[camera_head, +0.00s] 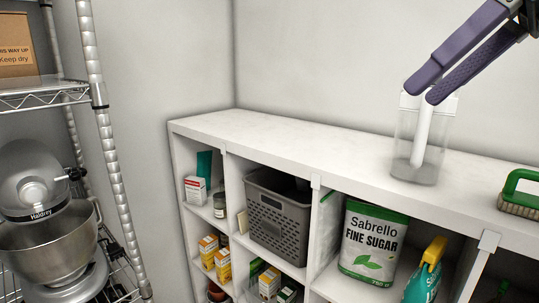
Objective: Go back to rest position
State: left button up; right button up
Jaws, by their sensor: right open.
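My right gripper (425,92) comes in from the top right, with two purple fingers pointing down and left. It is open, with a narrow gap between the fingertips. In the picture the fingertips overlap the upper part of a clear container (404,150) that stands upright on the white shelf top. A white upright piece (422,135) shows at the container. I cannot tell whether the fingers touch either of them. My left gripper is not in view.
The white shelf unit (270,135) has a grey basket (278,222), a sugar bag (370,245) and several boxes in its compartments. A green-handled brush (520,192) lies on top at right. A wire rack (45,98) with a mixer (45,235) stands left. The shelf's top left is clear.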

jog(key=s+a+r+m+t+y, duration=0.2)
jog(key=a+r+m+y, duration=0.15)
jog(key=a+y, duration=0.35)
jog(key=s+a+r+m+t+y, duration=0.15)
jog(key=a+r+y, duration=0.3)
jog(key=a, duration=0.55)
jog(key=w+d+m+t+h, duration=0.3)
jog(key=d+m+t+h, duration=0.3)
jog(key=m+t, duration=0.7)
jog(key=s+d+f+m+g+h, duration=0.1)
jog(key=d+f+m+g+h, duration=0.2)
jog(key=d+f+m+h, duration=0.45)
jog(key=s+d+f+m+g+h, duration=0.2)
jog(key=d+f+m+g+h, duration=0.15)
jog(key=f+m, duration=0.65)
jog(key=s+f+m+g, duration=0.2)
jog(key=s+f+g, duration=0.3)
jog(key=s+f, duration=0.3)
jog(key=s+f+m+g, duration=0.2)
jog(key=s+f+g, duration=0.4)
jog(key=s, duration=0.7)
notch_tip(320, 180, down, 3)
jog(key=shift+s+a+r+m+h, duration=0.15)
jog(key=shift+s+m+h, duration=0.1)
jog(key=shift+m+h, duration=0.1)
